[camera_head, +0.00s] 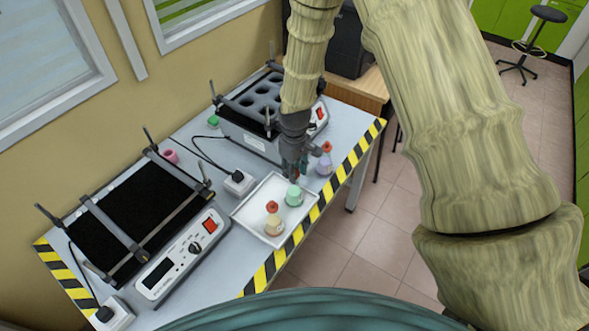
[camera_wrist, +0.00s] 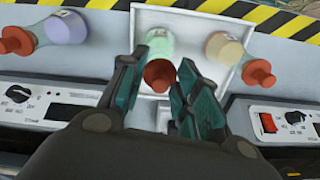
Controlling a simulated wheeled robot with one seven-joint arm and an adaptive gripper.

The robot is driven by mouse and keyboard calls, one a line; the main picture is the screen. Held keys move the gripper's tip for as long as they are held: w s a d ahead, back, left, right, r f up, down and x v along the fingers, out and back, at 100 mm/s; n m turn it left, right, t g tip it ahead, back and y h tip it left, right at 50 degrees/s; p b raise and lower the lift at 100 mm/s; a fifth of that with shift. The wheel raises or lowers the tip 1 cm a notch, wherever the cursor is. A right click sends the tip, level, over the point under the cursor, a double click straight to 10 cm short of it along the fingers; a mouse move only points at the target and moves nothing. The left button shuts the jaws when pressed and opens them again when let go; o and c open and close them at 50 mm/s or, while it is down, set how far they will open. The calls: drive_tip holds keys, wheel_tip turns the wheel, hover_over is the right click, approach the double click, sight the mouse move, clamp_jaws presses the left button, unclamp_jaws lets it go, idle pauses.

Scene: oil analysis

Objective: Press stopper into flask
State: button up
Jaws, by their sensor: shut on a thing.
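The flask with green contents (camera_head: 294,197) stands in the white tray, below my gripper (camera_head: 298,174). In the wrist view the green flask (camera_wrist: 159,44) is straight ahead, between and beyond the fingers. My gripper (camera_wrist: 162,75) is shut on a red-brown stopper (camera_wrist: 159,74), which lines up with the green flask's mouth. I cannot tell whether the stopper touches the neck or sits in it. The fingers largely hide the stopper in the head view.
The white tray (camera_head: 249,219) also holds a stoppered tan flask (camera_head: 273,225). A stoppered purple flask (camera_head: 324,165) stands outside it, near the striped table edge. A black-topped heater (camera_head: 140,215) is at the left, and another device with round wells (camera_head: 262,100) stands behind.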

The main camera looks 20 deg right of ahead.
drive_tip(key=o, duration=1.2)
drive_tip(key=shift+o, duration=0.2)
drive_tip(key=shift+r, duration=0.1)
drive_tip(key=shift+r+p, duration=2.35)
drive_tip(key=shift+r, duration=1.05)
drive_tip(key=shift+c, duration=0.2)
clamp_jaws()
drive_tip(key=shift+f+b, duration=1.55)
drive_tip(key=shift+f, duration=1.5)
